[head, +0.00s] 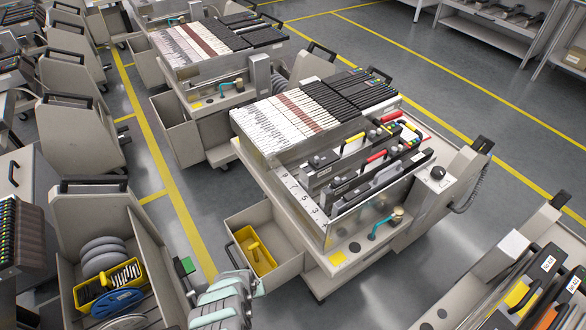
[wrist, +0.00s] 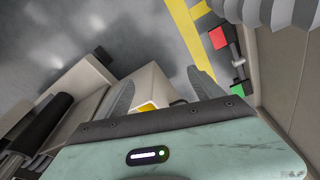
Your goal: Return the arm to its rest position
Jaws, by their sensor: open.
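My gripper (wrist: 162,88) shows in the wrist view with its two grey fingers spread apart. Nothing is held between them. In the head view the pale teal end of my arm (head: 225,300) is at the bottom, left of the centre trolley's open drawer and right of the left-hand trolley. The fingertips are hard to make out there. In the wrist view, part of a pale box with something yellow (wrist: 147,107) inside shows beyond the fingers, partly hidden by my gripper.
The centre trolley (head: 290,200) carries several feeders; its open drawer (head: 283,268) holds a yellow bin (head: 252,248). An open trolley at left holds reels and a yellow bin (head: 110,285). A green block (head: 185,265) is close to my arm. Yellow-lined floor lies between trolleys.

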